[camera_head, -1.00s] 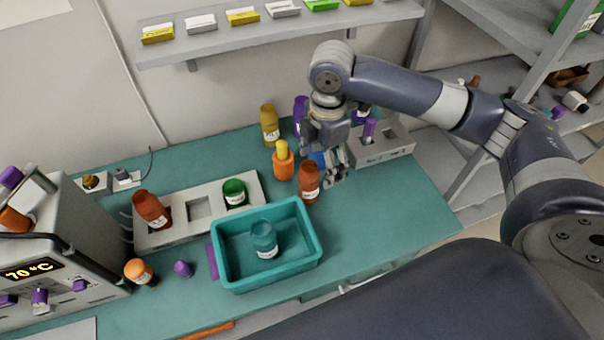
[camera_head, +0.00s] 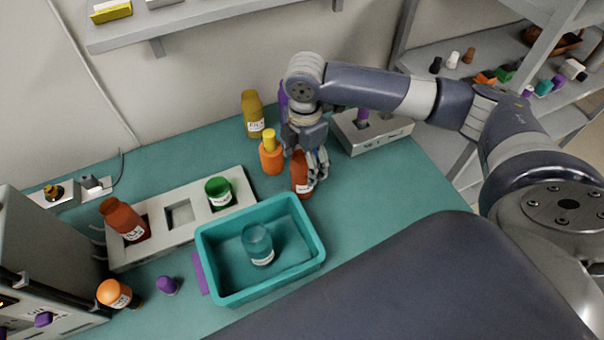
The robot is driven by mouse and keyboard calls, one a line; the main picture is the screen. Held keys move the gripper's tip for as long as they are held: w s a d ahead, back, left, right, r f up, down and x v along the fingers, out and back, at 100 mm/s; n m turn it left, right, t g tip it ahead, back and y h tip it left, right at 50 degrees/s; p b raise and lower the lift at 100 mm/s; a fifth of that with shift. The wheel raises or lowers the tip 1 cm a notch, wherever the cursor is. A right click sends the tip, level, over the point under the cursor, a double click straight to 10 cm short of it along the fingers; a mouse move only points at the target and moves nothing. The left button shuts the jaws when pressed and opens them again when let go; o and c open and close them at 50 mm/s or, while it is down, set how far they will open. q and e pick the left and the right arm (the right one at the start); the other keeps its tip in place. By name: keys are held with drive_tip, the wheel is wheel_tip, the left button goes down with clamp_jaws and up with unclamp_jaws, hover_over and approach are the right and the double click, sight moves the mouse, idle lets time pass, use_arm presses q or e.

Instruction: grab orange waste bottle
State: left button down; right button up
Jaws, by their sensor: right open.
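A red-orange bottle (camera_head: 300,186) with a white label stands upright on the teal bench, behind the right corner of the teal tray. My right gripper (camera_head: 316,172) is open at its right side, with a finger overlapping it in the picture; I cannot tell whether they touch. An orange bottle with a yellow top (camera_head: 271,158) stands just left of it. Another red-orange bottle (camera_head: 122,217) leans in the left rack, and a small orange-capped bottle (camera_head: 114,293) is at lower left. No readable label tells which is the waste bottle. My left gripper is not in view.
The teal tray (camera_head: 212,270) holds a teal jar (camera_head: 257,243). A yellow bottle (camera_head: 252,115) and a purple one stand behind. The grey rack (camera_head: 155,245) also holds a green-capped jar (camera_head: 219,192). A white block (camera_head: 385,133) is right of the gripper.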

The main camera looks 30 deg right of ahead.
drive_tip(key=shift+w+a+f+p, duration=0.15)
drive_tip(key=shift+f+p, duration=0.2)
drive_tip(key=shift+f, duration=1.2)
drive_tip(key=shift+s+a+f+p, duration=0.1)
drive_tip(key=shift+f+p, duration=0.2)
drive_tip(key=shift+f, duration=1.25)
drive_tip(key=c, duration=1.2)
